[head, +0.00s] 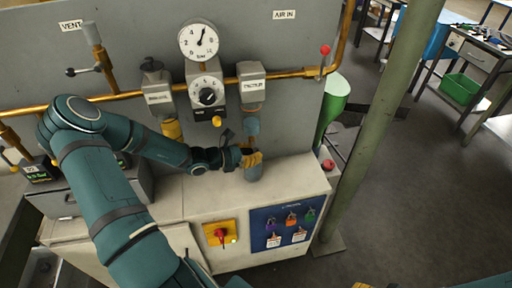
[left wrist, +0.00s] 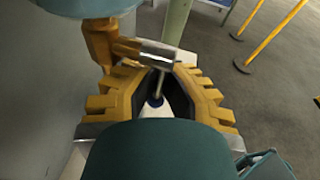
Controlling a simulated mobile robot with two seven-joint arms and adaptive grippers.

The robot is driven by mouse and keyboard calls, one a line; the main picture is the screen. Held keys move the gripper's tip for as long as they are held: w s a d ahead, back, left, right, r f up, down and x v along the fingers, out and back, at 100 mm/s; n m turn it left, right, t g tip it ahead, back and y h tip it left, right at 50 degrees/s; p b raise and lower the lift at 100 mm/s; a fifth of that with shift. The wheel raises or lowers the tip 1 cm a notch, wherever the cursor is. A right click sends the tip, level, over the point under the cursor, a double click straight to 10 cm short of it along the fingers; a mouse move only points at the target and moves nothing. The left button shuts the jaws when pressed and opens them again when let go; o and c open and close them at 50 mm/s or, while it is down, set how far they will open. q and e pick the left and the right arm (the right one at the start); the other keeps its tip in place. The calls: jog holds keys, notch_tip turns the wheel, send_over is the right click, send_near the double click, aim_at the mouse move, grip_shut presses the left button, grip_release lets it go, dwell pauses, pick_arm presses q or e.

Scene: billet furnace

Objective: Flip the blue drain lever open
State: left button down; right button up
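A pale blue-grey bowl (head: 252,127) hangs under the grey filter unit (head: 252,85) on the panel. My left gripper (head: 251,158), with yellow fingers, is just below it, over a grey cylinder (head: 253,173) on the cabinet top. In the left wrist view the left gripper's fingers (left wrist: 158,80) stand apart. Between them shows a thin metal rod with a dark bluish end (left wrist: 157,99); I cannot tell whether this is the drain lever or whether the fingers touch it. A brass part with a silver cylinder (left wrist: 152,52) is by the fingertips. Only a sliver of my right gripper (head: 376,286) shows at the bottom edge.
A regulator with a black knob (head: 207,97) and a gauge (head: 199,41) are left of the filter. A brass pipe (head: 130,93) runs across the panel. A red-handled valve (head: 324,50) and green post (head: 383,110) stand right. A lockout board (head: 287,222) is below.

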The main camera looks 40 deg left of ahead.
dwell(0.3)
pick_arm(q)
jog(key=c, duration=1.4)
grip_release()
jog(key=shift+o, duration=0.2)
jog(key=v, duration=1.2)
jog(key=shift+d, duration=0.15)
